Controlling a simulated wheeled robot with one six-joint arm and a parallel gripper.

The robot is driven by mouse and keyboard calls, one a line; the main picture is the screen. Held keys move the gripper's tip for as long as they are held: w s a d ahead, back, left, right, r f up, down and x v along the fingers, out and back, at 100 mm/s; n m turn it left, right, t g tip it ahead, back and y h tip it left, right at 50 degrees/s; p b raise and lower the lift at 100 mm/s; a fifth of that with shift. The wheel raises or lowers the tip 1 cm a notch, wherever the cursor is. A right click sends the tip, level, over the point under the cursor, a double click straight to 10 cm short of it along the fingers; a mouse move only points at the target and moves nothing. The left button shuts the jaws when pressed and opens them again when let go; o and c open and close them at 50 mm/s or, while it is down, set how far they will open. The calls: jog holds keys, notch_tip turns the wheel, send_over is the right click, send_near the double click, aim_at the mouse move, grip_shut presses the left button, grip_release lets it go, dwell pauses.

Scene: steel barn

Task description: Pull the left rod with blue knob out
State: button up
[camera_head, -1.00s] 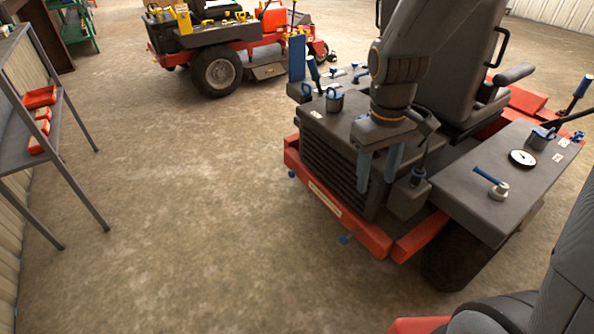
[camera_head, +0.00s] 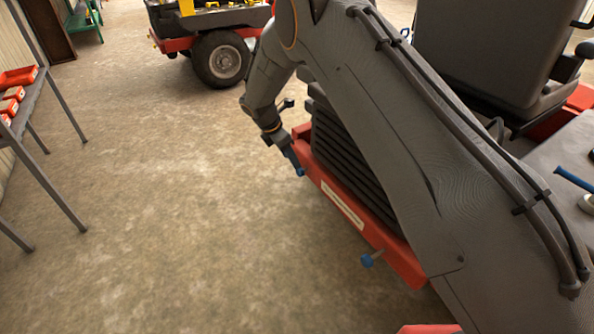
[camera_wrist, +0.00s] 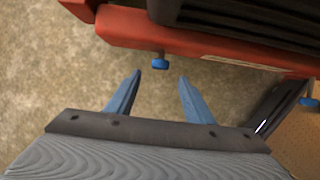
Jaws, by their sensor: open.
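The left rod's blue knob (camera_wrist: 160,64) hangs on a short rod below the red bumper in the wrist view. My gripper (camera_wrist: 159,79) is open and empty, its two blue fingers pointing at this knob. The knob lies just beyond the fingertips, centred between them, and does not appear to be touched. In the head view my gripper (camera_head: 290,158) is at the left end of the red bumper (camera_head: 345,215), where finger and knob are hard to tell apart. The right rod's blue knob (camera_head: 367,260) sticks out under the bumper; it also shows in the wrist view (camera_wrist: 308,101).
The mower's dark grille (camera_head: 352,165) rises behind the bumper. My arm hides much of the mower. Open concrete floor lies to the left, up to a grey shelf (camera_head: 62,200) with red bins. Another red mower with a large wheel (camera_head: 221,59) stands behind.

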aim_at(302, 171)
jog(key=b+x, duration=0.1)
jog(key=x, duration=0.6)
jog(key=shift+w+d+f, duration=0.2)
jog(key=shift+d+f, duration=0.05)
jog(key=shift+f, duration=0.05)
